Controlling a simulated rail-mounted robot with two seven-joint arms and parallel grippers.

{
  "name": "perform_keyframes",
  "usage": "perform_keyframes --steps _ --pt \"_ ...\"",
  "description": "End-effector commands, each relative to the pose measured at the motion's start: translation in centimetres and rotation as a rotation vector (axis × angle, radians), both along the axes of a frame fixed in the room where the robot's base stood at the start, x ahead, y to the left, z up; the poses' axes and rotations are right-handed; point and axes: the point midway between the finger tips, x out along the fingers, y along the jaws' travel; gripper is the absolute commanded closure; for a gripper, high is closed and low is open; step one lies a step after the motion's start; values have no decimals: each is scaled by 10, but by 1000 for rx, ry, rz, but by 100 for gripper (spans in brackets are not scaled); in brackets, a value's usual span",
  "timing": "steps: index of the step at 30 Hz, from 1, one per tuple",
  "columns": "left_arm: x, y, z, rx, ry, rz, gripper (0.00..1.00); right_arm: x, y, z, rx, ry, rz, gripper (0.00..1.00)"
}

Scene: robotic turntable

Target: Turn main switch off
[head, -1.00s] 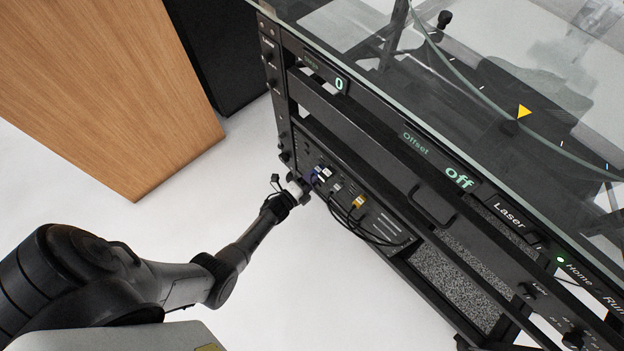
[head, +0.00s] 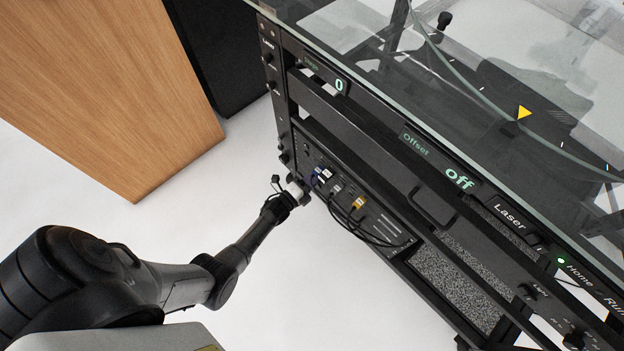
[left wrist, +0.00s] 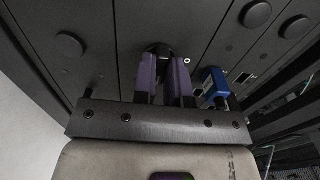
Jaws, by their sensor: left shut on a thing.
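The main switch looks to be the round black knob (left wrist: 160,49) on the dark panel in the left wrist view. My left gripper (left wrist: 163,66) has its two purple fingers on either side of this knob, shut on it. The small "O" mark on the panel shows just right of the fingers. In the head view, my left gripper (head: 299,187) is at the lower left end of the equipment rack's front panel, and the knob is hidden there. My right gripper is not in view.
A blue plug (left wrist: 215,86) sits in the panel close to the right finger. Black cables (head: 352,222) and a yellow plug (head: 360,203) are farther right on the rack. A wooden cabinet (head: 110,90) stands at left. The floor between is clear.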

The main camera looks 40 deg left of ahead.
Motion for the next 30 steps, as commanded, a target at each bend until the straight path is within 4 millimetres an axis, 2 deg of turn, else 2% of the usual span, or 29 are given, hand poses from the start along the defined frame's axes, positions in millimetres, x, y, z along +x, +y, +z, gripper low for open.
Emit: perform_keyframes --steps 11,30 --pt "0 0 1 -194 17 -1 100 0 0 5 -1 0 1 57" --pt "0 0 1 -799 65 -2 100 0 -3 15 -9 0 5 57"
